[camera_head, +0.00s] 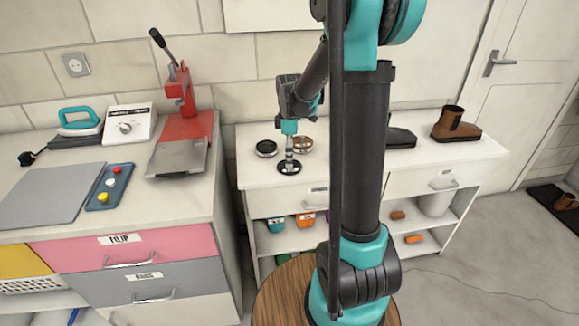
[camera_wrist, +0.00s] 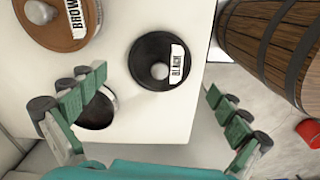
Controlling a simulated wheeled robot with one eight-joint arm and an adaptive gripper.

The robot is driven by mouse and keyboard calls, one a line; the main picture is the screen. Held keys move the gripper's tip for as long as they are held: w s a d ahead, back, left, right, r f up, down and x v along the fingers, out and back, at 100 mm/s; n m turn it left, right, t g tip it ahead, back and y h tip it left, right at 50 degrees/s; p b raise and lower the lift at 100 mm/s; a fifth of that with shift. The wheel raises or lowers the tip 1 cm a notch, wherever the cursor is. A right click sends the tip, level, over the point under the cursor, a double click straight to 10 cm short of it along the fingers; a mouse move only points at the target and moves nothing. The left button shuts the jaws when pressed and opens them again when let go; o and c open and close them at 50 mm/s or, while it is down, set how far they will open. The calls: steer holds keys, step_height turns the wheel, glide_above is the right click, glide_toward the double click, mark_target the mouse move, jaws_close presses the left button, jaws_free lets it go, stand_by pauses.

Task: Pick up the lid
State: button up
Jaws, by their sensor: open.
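The black lid (camera_wrist: 150,48) has a grey knob and a white label reading BLACK. It lies flat, knob up, on the white cabinet top (camera_wrist: 125,15); in the head view the lid (camera_head: 289,168) shows beneath my gripper (camera_head: 289,152). In the wrist view my gripper (camera_wrist: 157,83) is open and empty, its two green-padded fingers wide apart. The lid appears ahead of and between the fingertips, with no contact visible. An open dark tin (camera_wrist: 97,112) is partly hidden by the left finger. A brown lid (camera_wrist: 62,30) labelled BROWN is at the upper left.
A red press (camera_head: 185,128) stands on the left counter. The brown tin is close to the black lid.

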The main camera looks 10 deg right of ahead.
steer(key=shift+f, duration=1.55)
steer(key=c, duration=1.1)
